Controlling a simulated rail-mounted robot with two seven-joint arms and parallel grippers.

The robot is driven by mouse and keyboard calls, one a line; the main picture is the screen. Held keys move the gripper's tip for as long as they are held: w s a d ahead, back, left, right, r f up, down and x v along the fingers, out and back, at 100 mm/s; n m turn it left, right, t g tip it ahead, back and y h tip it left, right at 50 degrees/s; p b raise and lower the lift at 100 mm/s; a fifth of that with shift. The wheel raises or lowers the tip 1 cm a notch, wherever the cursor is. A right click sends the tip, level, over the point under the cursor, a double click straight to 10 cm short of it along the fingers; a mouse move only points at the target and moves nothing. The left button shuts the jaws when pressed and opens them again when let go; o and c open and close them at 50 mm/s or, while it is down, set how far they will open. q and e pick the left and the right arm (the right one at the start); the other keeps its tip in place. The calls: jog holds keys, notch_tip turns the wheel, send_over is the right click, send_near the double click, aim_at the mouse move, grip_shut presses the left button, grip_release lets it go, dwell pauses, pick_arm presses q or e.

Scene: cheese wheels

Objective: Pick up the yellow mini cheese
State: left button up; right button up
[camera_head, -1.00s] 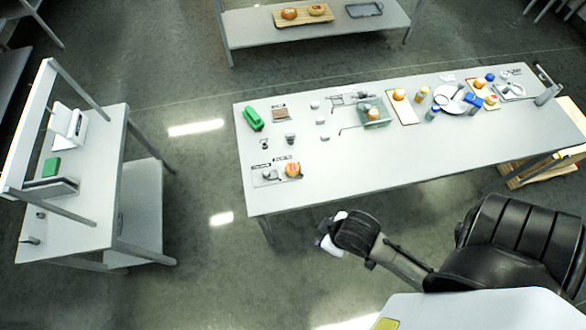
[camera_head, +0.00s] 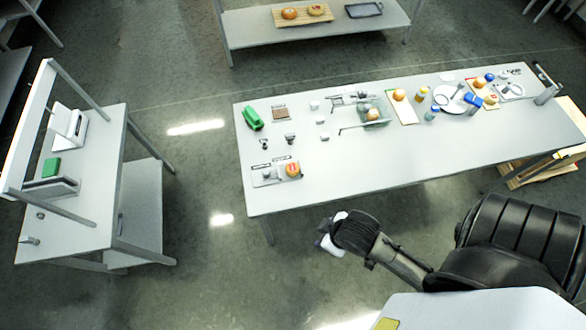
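Several small round cheeses lie on the long grey table (camera_head: 420,150). One cheese with a red and yellow top (camera_head: 292,169) sits on a small board at the table's near left. An orange-yellow cheese (camera_head: 399,94) lies on a white board, and another (camera_head: 373,114) is by a clear greenish container. Small yellowish rounds (camera_head: 491,99) lie at the right end. I cannot tell which is the yellow mini cheese. My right gripper (camera_head: 328,246) hangs off the table's near edge, apart from every cheese; its fingers are too small to read. My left gripper is not in view.
A back shelf (camera_head: 270,22) holds a wooden board with two round cheeses (camera_head: 289,13) and a dark tray (camera_head: 364,9). A green object (camera_head: 253,118) lies on the long table's left. A side table (camera_head: 90,220) stands left, with open floor between.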

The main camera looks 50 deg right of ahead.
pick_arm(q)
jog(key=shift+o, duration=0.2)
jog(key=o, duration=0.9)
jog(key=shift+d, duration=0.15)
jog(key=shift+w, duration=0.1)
